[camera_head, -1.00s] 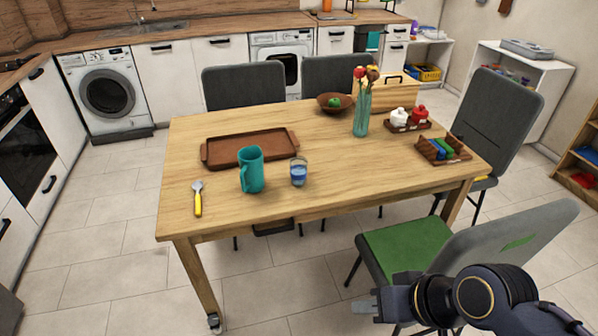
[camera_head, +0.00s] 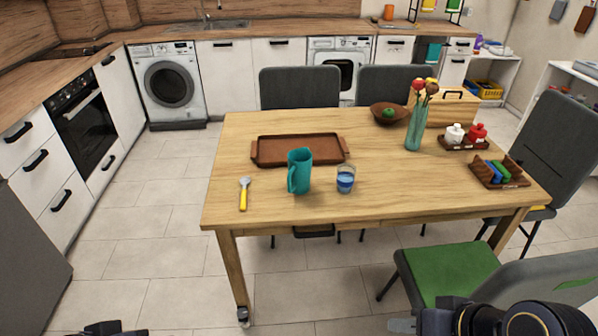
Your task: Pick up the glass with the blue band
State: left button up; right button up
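The glass with the blue band (camera_head: 345,179) stands upright on the wooden table (camera_head: 400,205), near its front edge. It is clear with blue in its lower part. A teal jug (camera_head: 300,172) stands just left of it, apart from it. My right gripper (camera_head: 402,326) shows only partly at the bottom edge, well in front of the table and far from the glass. Its fingers are too cut off to tell their opening. A small dark part of my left arm (camera_head: 104,328) shows at the bottom left edge, with its fingers not clearly visible.
A brown tray (camera_head: 300,150) lies behind the jug, and a yellow-handled spoon (camera_head: 243,194) lies to its left. A vase with flowers (camera_head: 415,130) stands to the right. A green-seated chair (camera_head: 450,270) stands at the front right. Floor left of the table is clear.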

aim_at(346, 172)
jog(key=i+j+z, duration=0.2)
jog(key=i+j, duration=0.2)
jog(key=i+j+z, duration=0.25)
jog(key=i+j, duration=0.15)
jog(key=i+j+z, duration=0.2)
jog(key=i+j, duration=0.15)
jog(key=j, duration=0.25)
